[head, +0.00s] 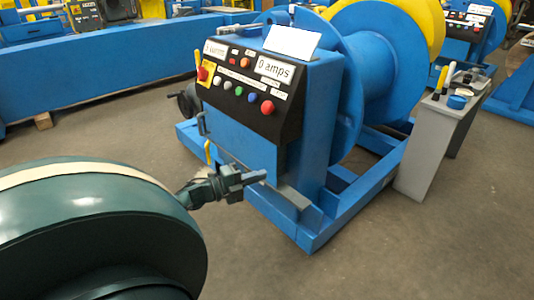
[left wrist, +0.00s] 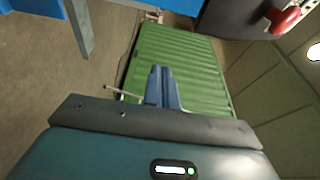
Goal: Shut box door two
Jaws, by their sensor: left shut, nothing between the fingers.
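A blue cabinet (head: 320,120) with a sloped black control panel (head: 250,85) stands in the middle of the head view. Its front has a grey handle (head: 204,126) and a grey ledge (head: 285,191) low down. I cannot tell which part is box door two. My left gripper (head: 258,178) is shut and empty, in front of the cabinet's lower front; whether it touches is unclear. In the left wrist view its closed fingers (left wrist: 160,84) overlap a green ribbed panel (left wrist: 185,62), beside a thin metal rod (left wrist: 122,92). My right gripper is not in view.
A blue reel (head: 385,60) stands behind the cabinet on a blue floor frame (head: 335,225). A grey stand (head: 428,150) with small items is at the right. A long blue beam (head: 100,72) runs across the back left. Floor (head: 420,250) is clear at lower right.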

